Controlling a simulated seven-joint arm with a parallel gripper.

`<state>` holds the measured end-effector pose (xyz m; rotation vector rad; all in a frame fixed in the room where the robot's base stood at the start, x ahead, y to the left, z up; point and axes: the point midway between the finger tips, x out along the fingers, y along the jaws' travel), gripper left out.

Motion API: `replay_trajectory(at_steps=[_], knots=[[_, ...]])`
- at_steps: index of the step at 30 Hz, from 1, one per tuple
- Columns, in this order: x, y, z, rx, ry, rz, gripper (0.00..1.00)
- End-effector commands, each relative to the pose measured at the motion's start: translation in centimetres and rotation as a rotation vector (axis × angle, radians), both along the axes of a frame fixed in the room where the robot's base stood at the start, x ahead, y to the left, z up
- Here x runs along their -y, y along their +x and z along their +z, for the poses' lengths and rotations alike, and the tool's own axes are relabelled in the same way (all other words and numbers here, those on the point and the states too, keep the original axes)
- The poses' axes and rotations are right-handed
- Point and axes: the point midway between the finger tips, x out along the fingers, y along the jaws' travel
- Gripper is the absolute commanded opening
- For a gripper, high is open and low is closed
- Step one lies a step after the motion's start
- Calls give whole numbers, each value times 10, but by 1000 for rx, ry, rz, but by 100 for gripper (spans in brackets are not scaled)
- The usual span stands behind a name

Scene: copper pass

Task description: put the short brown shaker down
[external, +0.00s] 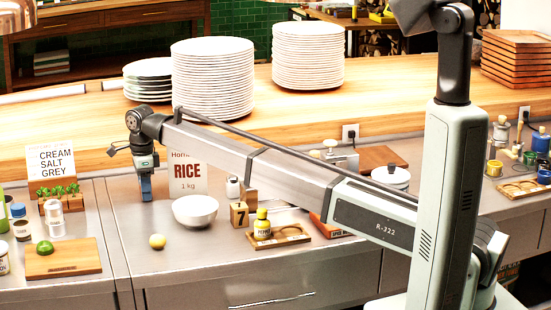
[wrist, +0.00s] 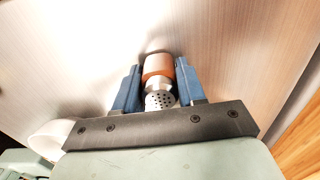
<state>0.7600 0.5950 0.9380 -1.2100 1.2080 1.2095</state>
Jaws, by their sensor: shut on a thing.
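The short brown shaker (wrist: 158,66) shows in the wrist view, with a brown-orange band and a perforated metal top facing the camera. My gripper (wrist: 157,73) is shut on it, one blue finger on each side. In the external view my gripper (external: 146,187) points straight down over the steel counter (external: 160,266), left of the RICE bag. The shaker cannot be made out there. Its base is close to the counter surface, but I cannot tell whether it touches.
The RICE bag (external: 188,172) and white bowl (external: 195,211) stand just right of my gripper. A cutting board (external: 64,260) with a lime is at left. Plate stacks (external: 212,80) stand behind. Counter left of the bowl is clear.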

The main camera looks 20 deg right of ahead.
Motion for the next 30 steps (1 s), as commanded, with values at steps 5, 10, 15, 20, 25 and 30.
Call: replay_trajectory(at_steps=[5,10,15,20,25,30], knots=[[0,0,-3,0,0,0,40],[0,0,-3,0,0,0,57],[0,0,-2,0,0,0,65],[0,0,-2,0,0,0,65],[0,0,10,0,0,0,65],[-1,1,37,1,1,0,65]])
